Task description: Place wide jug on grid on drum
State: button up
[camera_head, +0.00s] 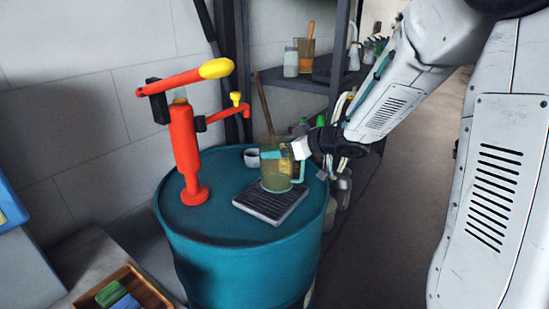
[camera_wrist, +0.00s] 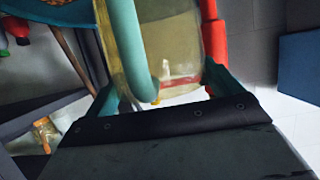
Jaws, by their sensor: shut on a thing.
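The wide jug (camera_head: 274,177) is see-through and yellowish, with a green handle. In the head view it is upright over the back part of the dark ribbed grid (camera_head: 262,208), which lies on the teal drum (camera_head: 235,262). I cannot tell whether its base touches the grid. My gripper (camera_head: 278,154) reaches in from the right and is shut on the jug near its upper part. In the wrist view the jug (camera_wrist: 175,45) fills the space between the fingers of my gripper (camera_wrist: 162,88), with the handle in front.
A red hand pump (camera_head: 186,150) with yellow knobs stands on the drum, left of the grid. A small white cup (camera_head: 251,157) is behind the jug. A wooden stick (camera_head: 263,103) rises at the jug. Shelves with jars (camera_head: 291,62) are behind; a wooden tray (camera_head: 150,291) is front left.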

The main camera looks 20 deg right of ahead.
jog(key=shift+w+a, duration=0.4)
jog(key=shift+a, duration=0.25)
jog(key=shift+w+a+f, duration=0.1)
jog(key=shift+f, duration=0.85)
jog(key=shift+w+a+f, duration=0.1)
jog(key=shift+f, duration=0.95)
jog(key=o, duration=1)
